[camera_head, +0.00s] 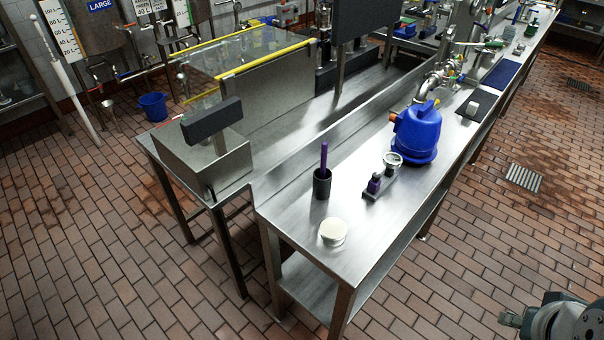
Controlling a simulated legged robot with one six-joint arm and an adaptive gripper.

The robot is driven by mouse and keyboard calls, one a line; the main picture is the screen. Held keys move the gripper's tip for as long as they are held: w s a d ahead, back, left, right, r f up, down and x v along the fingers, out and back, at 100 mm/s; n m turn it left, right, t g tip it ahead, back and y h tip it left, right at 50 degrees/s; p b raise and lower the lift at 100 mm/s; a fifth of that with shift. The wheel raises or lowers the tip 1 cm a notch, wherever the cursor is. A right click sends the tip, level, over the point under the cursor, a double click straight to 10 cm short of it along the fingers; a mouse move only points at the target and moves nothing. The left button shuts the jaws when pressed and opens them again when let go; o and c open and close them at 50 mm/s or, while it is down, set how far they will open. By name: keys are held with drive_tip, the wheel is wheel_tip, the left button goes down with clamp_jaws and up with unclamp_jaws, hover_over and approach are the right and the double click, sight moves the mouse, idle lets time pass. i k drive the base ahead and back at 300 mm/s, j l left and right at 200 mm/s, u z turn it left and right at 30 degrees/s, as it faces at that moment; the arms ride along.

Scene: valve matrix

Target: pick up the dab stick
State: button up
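A thin purple stick (324,156), which looks like the dab stick, stands nearly upright in a dark cylindrical cup (322,185). Its lower part is hidden inside the cup. The cup stands near the front end of the steel bench (290,213). Part of my arm's end, with my gripper (512,319), shows at the bottom right corner, cut off by the frame edge. It is over the floor, well to the right of the bench and far from the stick. Its fingers do not show clearly, so I cannot tell whether it is open or shut.
A round cream-topped container (333,230) stands in front of the cup. A small dark holder with a purple-topped item (375,183) and a blue jug-like vessel (416,132) stand to the right.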

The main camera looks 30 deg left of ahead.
sight(323, 145)
drive_tip(key=i+u, duration=0.1)
drive_tip(key=u, duration=0.3)
drive_tip(key=i+l+u, duration=0.1)
drive_tip(key=u, duration=0.3)
drive_tip(key=i+l+u, duration=0.1)
drive_tip(key=u, duration=0.3)
drive_tip(key=i+l+u, duration=0.1)
drive_tip(key=u, duration=0.3)
drive_tip(key=i+l+u, duration=0.2)
drive_tip(key=i+l, duration=0.15)
